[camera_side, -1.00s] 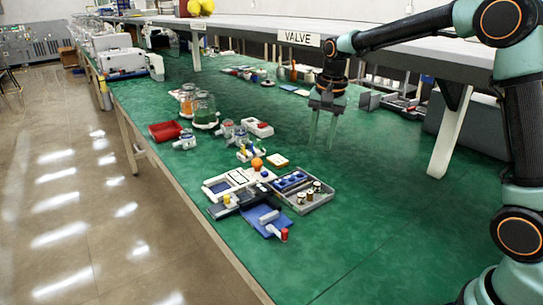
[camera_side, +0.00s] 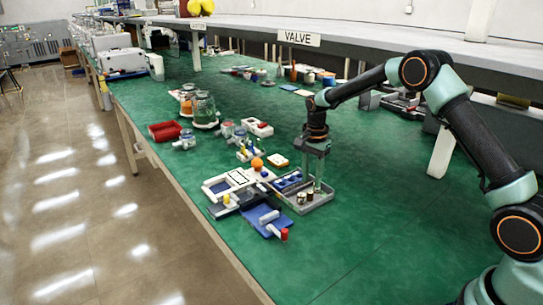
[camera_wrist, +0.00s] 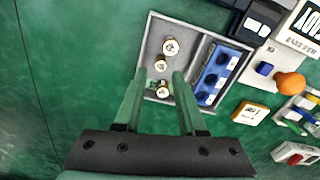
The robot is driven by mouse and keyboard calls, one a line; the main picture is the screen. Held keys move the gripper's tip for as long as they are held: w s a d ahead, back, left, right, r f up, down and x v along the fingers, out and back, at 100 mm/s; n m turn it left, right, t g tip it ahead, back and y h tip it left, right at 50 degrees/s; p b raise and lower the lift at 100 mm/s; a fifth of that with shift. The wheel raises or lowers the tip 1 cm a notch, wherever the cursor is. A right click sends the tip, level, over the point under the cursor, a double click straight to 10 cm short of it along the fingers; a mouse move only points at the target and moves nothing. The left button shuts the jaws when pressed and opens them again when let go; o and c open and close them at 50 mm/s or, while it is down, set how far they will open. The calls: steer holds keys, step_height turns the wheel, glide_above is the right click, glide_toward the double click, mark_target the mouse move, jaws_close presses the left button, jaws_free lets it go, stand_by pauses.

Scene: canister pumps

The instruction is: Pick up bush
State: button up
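Several short metallic, cream-topped bushes stand upright in the left compartment of a grey tray (camera_wrist: 149,43). In the wrist view there is a far bush (camera_wrist: 170,46), a middle bush (camera_wrist: 161,63) and a near bush (camera_wrist: 162,88). My gripper (camera_wrist: 160,74) is open, with its two green-tinted fingers apart over that compartment. The near bush appears between the fingers; I cannot tell whether they touch it. In the side view my gripper (camera_side: 313,188) points down at the tray (camera_side: 318,204), and its fingers partly hide the bushes (camera_side: 302,197).
The tray's other compartment holds a blue block with round recesses (camera_wrist: 217,75). The green bench is clear left of the tray in the wrist view.

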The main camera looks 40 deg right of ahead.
mark_target(310, 192)
steer(key=shift+f, duration=2.7)
steer(key=shift+w, duration=0.1)
jaws_close()
